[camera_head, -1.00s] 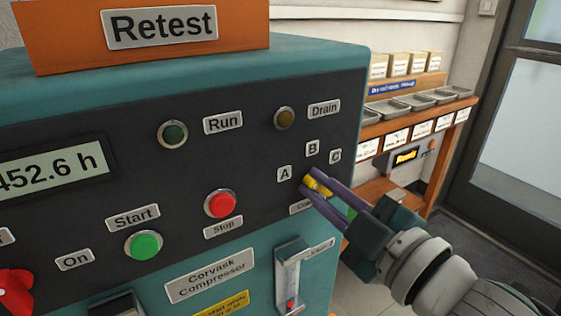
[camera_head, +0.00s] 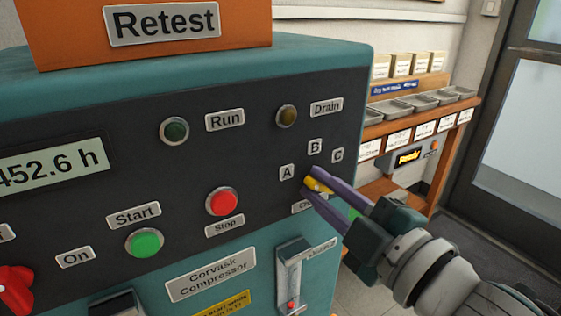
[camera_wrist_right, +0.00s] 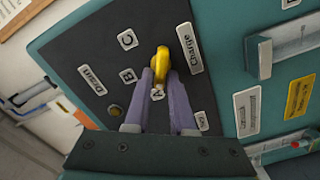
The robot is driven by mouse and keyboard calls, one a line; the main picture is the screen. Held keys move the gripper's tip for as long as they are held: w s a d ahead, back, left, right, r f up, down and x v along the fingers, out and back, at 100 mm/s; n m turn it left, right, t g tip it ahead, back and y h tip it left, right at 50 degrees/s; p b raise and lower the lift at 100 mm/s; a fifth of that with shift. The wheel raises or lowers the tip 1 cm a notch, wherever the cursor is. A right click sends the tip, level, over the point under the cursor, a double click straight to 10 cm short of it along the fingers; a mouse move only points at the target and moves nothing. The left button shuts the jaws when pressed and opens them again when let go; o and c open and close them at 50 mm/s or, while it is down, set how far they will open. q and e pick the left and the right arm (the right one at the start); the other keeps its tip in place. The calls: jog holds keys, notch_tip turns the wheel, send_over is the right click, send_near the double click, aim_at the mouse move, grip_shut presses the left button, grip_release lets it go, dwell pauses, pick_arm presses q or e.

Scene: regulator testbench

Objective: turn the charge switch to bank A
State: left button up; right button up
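The yellow charge switch (camera_head: 318,186) sits on the dark front panel, with the labels A (camera_head: 287,172), B (camera_head: 315,146) and C (camera_head: 337,156) around it. Its handle points toward A. My right gripper (camera_head: 311,187) has its two purple fingers on either side of the handle and appears shut on it. In the right wrist view the yellow switch (camera_wrist_right: 161,62) shows between the fingertips (camera_wrist_right: 160,76), with the A label (camera_wrist_right: 158,94) partly seen between the fingers. The fingers hide part of the Charge label (camera_head: 302,207) in the head view. My left gripper is not in view.
The red stop button (camera_head: 222,202), green start button (camera_head: 145,243) and red knob (camera_head: 15,290) are on the same panel, left of the switch. A flow gauge (camera_head: 290,277) stands out below. Shelves with metal trays (camera_head: 420,101) are behind on the right.

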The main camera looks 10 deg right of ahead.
jog(key=o, duration=0.3)
jog(key=v, duration=1)
jog(key=shift+p, duration=0.4)
jog(key=shift+r, duration=0.1)
